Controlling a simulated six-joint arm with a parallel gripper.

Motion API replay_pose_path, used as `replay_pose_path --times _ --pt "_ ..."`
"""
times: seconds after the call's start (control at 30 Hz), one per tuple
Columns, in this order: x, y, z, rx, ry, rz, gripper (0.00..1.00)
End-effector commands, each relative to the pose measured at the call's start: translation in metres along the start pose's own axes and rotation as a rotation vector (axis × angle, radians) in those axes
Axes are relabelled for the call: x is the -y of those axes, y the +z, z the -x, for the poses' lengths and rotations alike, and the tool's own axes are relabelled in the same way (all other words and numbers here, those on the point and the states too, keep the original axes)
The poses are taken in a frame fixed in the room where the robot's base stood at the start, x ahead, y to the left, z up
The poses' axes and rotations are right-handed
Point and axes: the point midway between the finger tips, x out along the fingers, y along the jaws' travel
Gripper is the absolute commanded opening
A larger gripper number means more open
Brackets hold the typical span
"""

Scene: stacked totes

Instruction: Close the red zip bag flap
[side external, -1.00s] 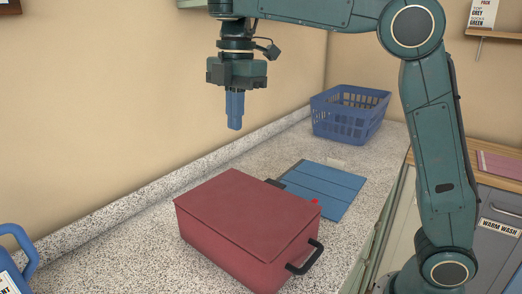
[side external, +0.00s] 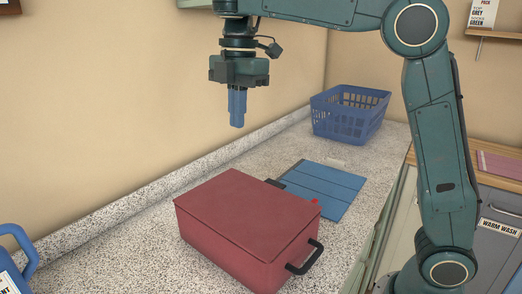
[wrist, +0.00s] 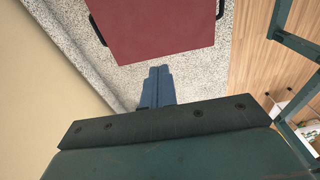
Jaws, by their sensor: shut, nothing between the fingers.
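The red zip bag (side external: 248,222) sits on the speckled counter, boxy, with its flat top flap lying down over it. A black handle (side external: 305,258) is on its right end, and a small bright red piece shows at its far right corner. In the wrist view the bag (wrist: 155,25) is at the top, with black handles at both sides. My gripper (side external: 237,122) is above the counter, behind and above the bag, pointing down with its blue fingers together and empty. The fingers also show in the wrist view (wrist: 160,75), apart from the bag.
A blue folded board or mat (side external: 325,186) lies flat behind the bag. A blue basket (side external: 349,115) stands at the counter's far end. A blue jug (side external: 14,258) is at the left edge. The wall runs along the counter's left side.

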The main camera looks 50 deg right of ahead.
Motion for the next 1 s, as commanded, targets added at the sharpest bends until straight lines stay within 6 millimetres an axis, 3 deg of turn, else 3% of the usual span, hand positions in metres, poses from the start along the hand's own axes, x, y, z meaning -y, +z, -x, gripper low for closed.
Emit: replay_pose_path --times 0.57,1.0 --pt "0.0 -0.046 0.008 -0.001 0.001 0.007 0.0" --pt "0.001 -0.1 0.006 0.0 0.0 0.007 0.0"
